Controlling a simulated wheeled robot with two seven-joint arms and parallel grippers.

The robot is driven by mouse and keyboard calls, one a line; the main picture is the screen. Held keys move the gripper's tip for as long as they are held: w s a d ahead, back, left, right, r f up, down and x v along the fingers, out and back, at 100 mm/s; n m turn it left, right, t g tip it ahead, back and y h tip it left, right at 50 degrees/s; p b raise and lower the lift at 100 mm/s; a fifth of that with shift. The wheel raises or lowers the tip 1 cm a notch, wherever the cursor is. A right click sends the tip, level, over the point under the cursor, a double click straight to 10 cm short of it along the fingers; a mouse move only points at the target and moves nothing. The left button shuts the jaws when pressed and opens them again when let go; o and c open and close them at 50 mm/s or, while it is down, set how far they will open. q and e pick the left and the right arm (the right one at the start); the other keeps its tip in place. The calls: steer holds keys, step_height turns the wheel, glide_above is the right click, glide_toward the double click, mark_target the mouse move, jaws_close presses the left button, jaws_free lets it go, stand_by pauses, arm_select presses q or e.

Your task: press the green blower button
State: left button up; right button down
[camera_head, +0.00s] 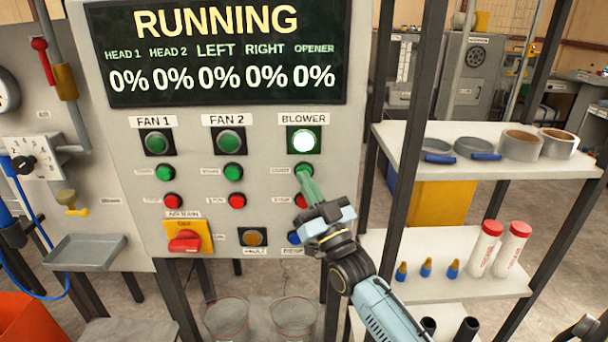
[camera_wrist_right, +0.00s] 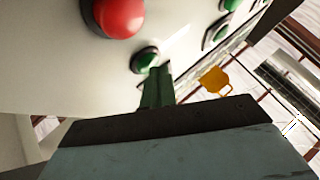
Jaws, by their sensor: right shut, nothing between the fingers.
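The green blower button (camera_head: 303,168) is on the panel under the BLOWER label and its lamp (camera_head: 305,141), which glows bright whitish green. My right gripper (camera_head: 304,177) has green fingers, shut and empty, with the tips at the lower edge of this button. In the right wrist view the shut fingers (camera_wrist_right: 159,75) point at the panel beside a green button (camera_wrist_right: 146,59). I cannot tell whether the tips touch it. The red blower button (camera_head: 300,200) is partly hidden behind my gripper. My left gripper is not in view.
The screen (camera_head: 222,50) reads RUNNING, with 0% in every column. FAN 1 (camera_head: 157,142) and FAN 2 (camera_head: 229,142) lamps look dark. A red switch (camera_head: 185,241) on a yellow plate is lower left. A shelf (camera_head: 393,140) with tape rolls and bottles stands at right, beside my arm.

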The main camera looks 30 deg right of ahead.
steer(key=shift+s+a, duration=0.1)
steer(key=shift+s+a+p, duration=0.4)
steer(key=shift+s+p, duration=0.1)
steer(key=shift+s, duration=0.15)
steer(key=shift+s+a+p, duration=0.35)
steer(key=shift+s+a, duration=0.1)
steer(key=shift+s, duration=0.25)
steer(key=shift+s+a+p, duration=0.4)
steer(key=shift+s, duration=0.35)
steer(key=shift+s+a+p, duration=0.35)
steer(key=shift+s+a, duration=0.1)
steer(key=shift+s, duration=0.25)
